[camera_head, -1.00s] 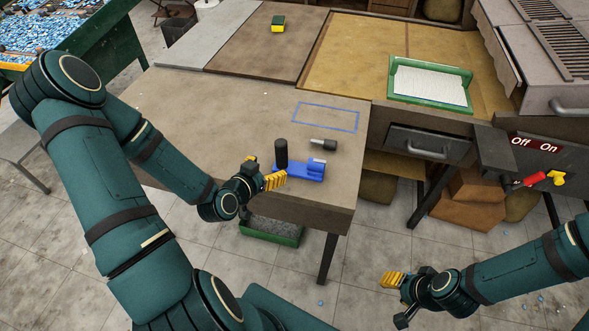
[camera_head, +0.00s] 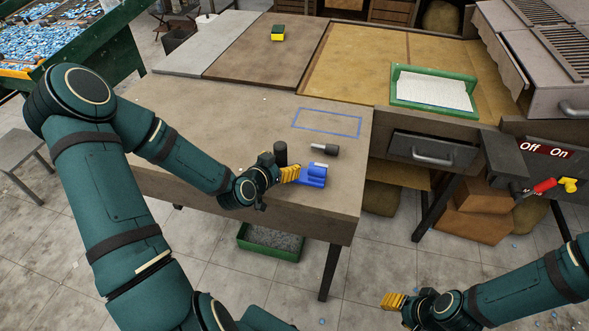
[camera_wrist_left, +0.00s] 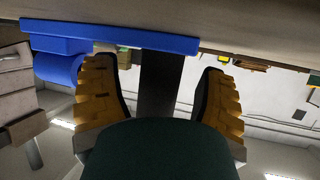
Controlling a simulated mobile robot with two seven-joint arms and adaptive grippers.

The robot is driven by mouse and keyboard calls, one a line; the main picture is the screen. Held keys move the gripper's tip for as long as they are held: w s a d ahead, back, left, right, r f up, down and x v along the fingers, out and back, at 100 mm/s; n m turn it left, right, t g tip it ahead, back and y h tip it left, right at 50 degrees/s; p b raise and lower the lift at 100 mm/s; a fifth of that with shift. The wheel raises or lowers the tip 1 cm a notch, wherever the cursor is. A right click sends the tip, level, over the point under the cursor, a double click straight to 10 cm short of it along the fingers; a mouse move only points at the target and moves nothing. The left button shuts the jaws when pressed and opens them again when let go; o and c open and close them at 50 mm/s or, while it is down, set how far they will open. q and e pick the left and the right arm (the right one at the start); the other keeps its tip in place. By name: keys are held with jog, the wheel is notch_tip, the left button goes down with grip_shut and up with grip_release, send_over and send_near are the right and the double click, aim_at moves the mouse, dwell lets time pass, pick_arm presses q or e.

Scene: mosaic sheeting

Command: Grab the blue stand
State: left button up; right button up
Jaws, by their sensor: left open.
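The blue stand (camera_head: 316,181) lies on the brown table near its front right corner. A black upright post (camera_head: 280,153) shows at its left end, partly hidden behind my gripper. My left gripper (camera_head: 289,174) is open at the stand's left part. In the left wrist view, the black post (camera_wrist_left: 161,82) shows between the two spread yellow fingers (camera_wrist_left: 160,95), with gaps on both sides. The blue base (camera_wrist_left: 115,40) shows beyond the fingers, and its rounded part is close to the left finger. My right gripper (camera_head: 394,300) is low at the right, away from the table; its opening is unclear.
A small black-and-grey piece (camera_head: 325,149) lies just behind the stand. A blue outlined rectangle (camera_head: 327,122) is marked on the table behind it. A yellow-green sponge (camera_head: 278,33) and a green tray (camera_head: 392,94) are farther back. The table's left part is clear.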

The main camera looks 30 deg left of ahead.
pick_arm(q)
jog(key=shift+w+f, duration=0.15)
jog(key=shift+w, duration=0.15)
jog(key=shift+c, duration=0.2)
grip_shut()
